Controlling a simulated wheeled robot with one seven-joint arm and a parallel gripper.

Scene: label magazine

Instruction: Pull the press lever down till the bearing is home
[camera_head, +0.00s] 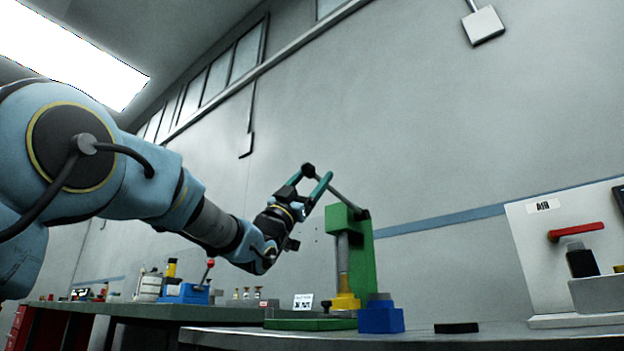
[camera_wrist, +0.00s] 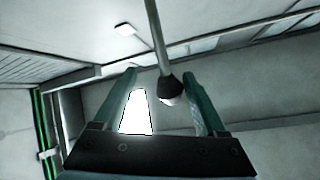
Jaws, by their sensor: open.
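The press has a green frame (camera_head: 361,258) on the bench, with a grey vertical ram (camera_head: 343,258) above a yellow part (camera_head: 345,301). Its lever (camera_head: 345,202) is a grey rod slanting up and left from the frame's top to a black knob. My gripper (camera_head: 307,181) is open at the knob, with its teal fingers on either side. In the wrist view the lever's black knob (camera_wrist: 169,86) lies between the open fingers of my gripper (camera_wrist: 160,76), nearer the right one; contact is unclear. I cannot make out the bearing for certain.
A blue block (camera_head: 381,320) with a grey top stands right of the press. A white panel with a red handle (camera_head: 576,231) stands at the far right. A blue box with a red-knobbed stick (camera_head: 186,293) stands left.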

